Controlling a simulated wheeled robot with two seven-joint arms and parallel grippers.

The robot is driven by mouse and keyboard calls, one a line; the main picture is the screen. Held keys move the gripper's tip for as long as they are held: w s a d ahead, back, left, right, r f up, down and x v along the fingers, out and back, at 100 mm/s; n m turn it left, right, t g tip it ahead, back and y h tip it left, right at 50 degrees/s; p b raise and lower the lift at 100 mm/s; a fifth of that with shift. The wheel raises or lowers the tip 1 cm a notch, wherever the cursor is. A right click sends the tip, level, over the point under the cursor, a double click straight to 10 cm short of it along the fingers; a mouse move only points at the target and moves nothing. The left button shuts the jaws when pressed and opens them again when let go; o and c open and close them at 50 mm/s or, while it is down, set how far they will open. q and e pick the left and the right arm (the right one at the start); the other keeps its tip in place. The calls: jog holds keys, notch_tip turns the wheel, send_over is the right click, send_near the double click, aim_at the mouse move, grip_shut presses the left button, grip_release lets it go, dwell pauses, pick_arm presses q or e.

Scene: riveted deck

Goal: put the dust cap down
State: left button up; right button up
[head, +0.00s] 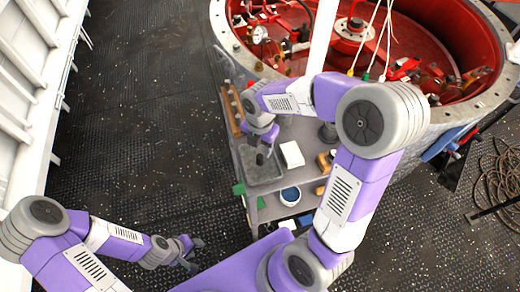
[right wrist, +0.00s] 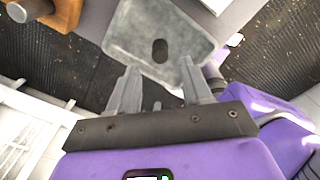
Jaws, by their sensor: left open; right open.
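The dust cap, a small dark rounded piece (right wrist: 160,51), rests in a shallow grey tray (right wrist: 195,40). The tray also shows on the cart in the head view (head: 270,178), with the dark cap (head: 260,158) inside it. My right gripper (right wrist: 158,72) is open above the tray, its two fingers apart and not touching the cap. In the head view the right gripper (head: 261,143) comes down over the tray from above and hides part of it. My left gripper (head: 193,255) is open and empty, low over the deck at the left.
The grey cart top (head: 305,130) also holds a white box (head: 292,154) and a wooden rack (head: 232,108). A blue-rimmed bowl (head: 290,195) sits on a lower level. A large red-lined round housing (head: 395,35) stands behind. Dark deck (head: 140,110) is open to the left.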

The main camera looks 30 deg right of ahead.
aim_at(260, 156)
notch_tip(260, 156, up, 7)
jog(key=p, duration=0.1)
jog(key=shift+r+p, duration=0.15)
jog(key=shift+p, duration=0.15)
dwell(0.4)
